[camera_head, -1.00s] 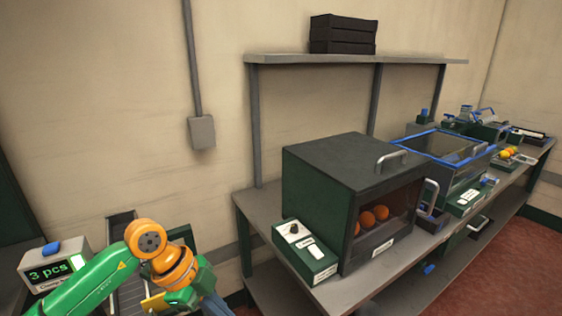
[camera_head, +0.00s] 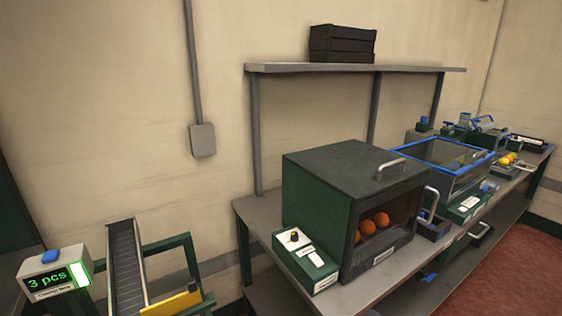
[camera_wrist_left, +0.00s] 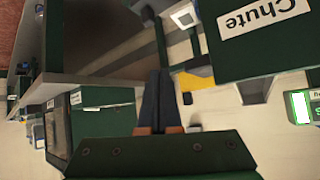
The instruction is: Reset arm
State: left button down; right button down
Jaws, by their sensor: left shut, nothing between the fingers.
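My left gripper (camera_wrist_left: 160,100) shows in the left wrist view, with its two dark fingers together and nothing between them. In that view the room appears turned over, and a green box with an upside-down "Chute" label (camera_wrist_left: 263,15) is at the top right. My left arm does not show in the head view. My right gripper is in neither view.
A dark oven-like box (camera_head: 352,165) with several oranges (camera_head: 372,226) inside stands on the grey bench (camera_head: 262,210). A counter reading "3 pcs" (camera_head: 52,275) and a sloped conveyor (camera_head: 126,265) are at the lower left. A blue-rimmed clear bin (camera_head: 440,155) stands behind the box.

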pick_arm(q)
jog(key=s+f+m+g, duration=0.1)
jog(key=s+f+g, duration=0.25)
jog(key=s, duration=0.35)
jog(key=s+f+m+g, duration=0.1)
jog(key=s+f+g, duration=0.25)
jog(key=s, duration=0.35)
notch_tip(320, 180, down, 17)
jog(key=s+g, duration=0.1)
jog(key=s, duration=0.1)
jog(key=s+a+f+g, duration=0.1)
jog(key=s+a+f, duration=0.1)
jog(key=s+f, duration=0.7)
jog(key=s, duration=0.3)
jog(key=shift+f+h, duration=0.3)
jog(key=shift+f, duration=0.1)
